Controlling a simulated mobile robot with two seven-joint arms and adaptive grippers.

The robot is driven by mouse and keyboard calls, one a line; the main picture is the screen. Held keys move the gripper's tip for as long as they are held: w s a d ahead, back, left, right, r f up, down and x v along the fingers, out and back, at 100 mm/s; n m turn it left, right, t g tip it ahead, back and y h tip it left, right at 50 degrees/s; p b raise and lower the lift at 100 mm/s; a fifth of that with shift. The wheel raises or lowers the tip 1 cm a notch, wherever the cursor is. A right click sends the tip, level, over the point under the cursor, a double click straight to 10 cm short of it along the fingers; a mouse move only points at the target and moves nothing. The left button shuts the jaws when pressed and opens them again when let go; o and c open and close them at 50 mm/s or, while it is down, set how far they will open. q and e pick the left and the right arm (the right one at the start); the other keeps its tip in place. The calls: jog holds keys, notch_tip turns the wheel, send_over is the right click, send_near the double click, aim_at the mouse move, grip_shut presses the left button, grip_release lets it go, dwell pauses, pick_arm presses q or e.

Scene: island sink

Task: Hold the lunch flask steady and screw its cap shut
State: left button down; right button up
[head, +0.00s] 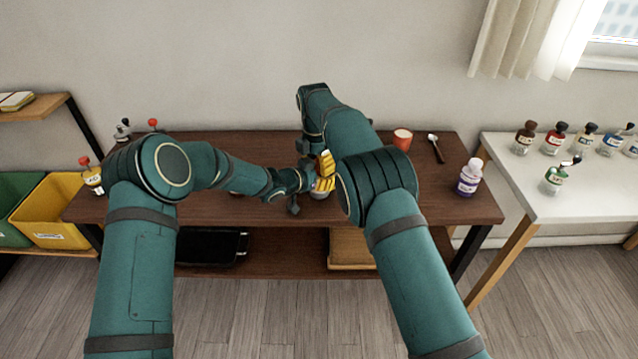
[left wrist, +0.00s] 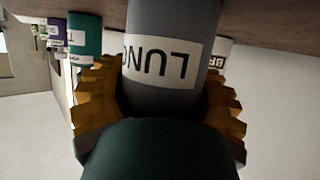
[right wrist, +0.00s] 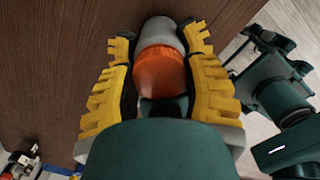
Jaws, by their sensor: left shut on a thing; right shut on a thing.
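The lunch flask is a grey cylinder with a pale label, seen upside down in the left wrist view (left wrist: 165,20). My left gripper (left wrist: 162,95) has its yellow fingers on both sides of the flask body and is shut on it. In the right wrist view the orange cap (right wrist: 158,72) lies between the yellow fingers of my right gripper (right wrist: 158,45), which is shut on it; the grey flask shows beyond the cap. In the head view both grippers meet over the table, with the right gripper (head: 325,165) above the flask (head: 320,195). How tightly the cap sits is hidden.
The dark wooden table (head: 440,205) carries a red cup (head: 402,139), a spoon (head: 436,148) and a purple-labelled bottle (head: 468,180) to the right. A red-topped bottle (head: 91,178) stands at the left end. Several bottles stand on the white side table (head: 530,190).

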jog(key=m, duration=0.2)
jog(key=shift+m, duration=0.3)
jog(key=o, duration=1.3)
jog(key=shift+c, duration=0.2)
jog(key=shift+s+r, duration=0.1)
jog(key=shift+r, duration=2.15)
jog(key=shift+o, duration=0.2)
